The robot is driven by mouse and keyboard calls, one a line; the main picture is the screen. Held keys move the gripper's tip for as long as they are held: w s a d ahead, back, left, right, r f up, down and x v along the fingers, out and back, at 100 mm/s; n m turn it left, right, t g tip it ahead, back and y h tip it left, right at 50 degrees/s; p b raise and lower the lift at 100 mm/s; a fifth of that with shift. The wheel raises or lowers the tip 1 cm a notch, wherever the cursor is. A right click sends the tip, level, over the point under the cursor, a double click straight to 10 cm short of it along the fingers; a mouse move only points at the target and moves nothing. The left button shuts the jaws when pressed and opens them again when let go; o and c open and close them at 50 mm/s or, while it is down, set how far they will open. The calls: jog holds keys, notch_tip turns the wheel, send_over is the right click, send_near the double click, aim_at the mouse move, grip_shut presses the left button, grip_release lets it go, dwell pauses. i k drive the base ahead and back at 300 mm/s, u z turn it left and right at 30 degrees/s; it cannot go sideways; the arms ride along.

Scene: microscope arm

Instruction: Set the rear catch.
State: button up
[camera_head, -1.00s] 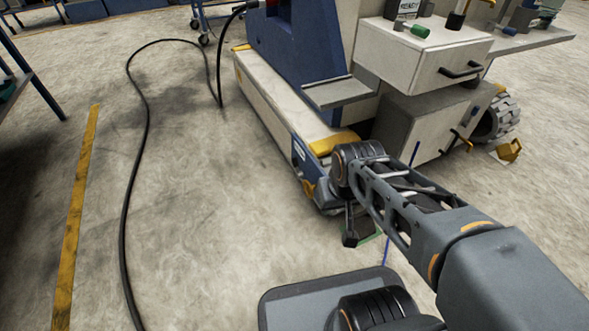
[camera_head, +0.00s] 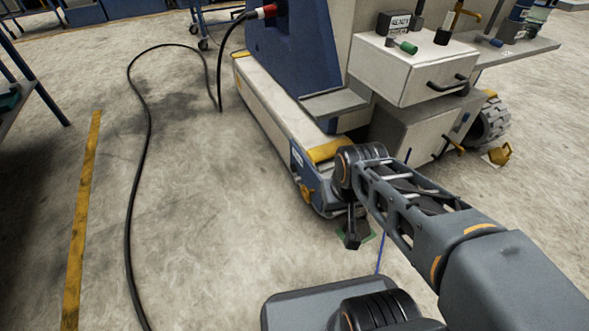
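I cannot tell which part is the rear catch. Another is a yellow fitting (camera_head: 305,191) at the near left corner of the machine's base, beside my wrist. My arm reaches from the lower right to that corner, and its links cover part of the base. Below the wrist hangs a small dark end, which seems to be my gripper (camera_head: 352,240). It is above the floor, too small and dark to show its fingers or anything held.
The machine's long base (camera_head: 280,105) carries a grey drawer box (camera_head: 405,68) with a black handle. A black cable (camera_head: 135,200) curves across the floor at left. A yellow floor line (camera_head: 82,210) lies farther left. The floor between them is clear.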

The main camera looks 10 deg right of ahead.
aim_at(297, 179)
jog(key=z, duration=0.35)
jog(key=k, duration=0.25)
jog(key=u, duration=1.2)
jog(key=i, duration=1.5)
jog(key=z, duration=0.15)
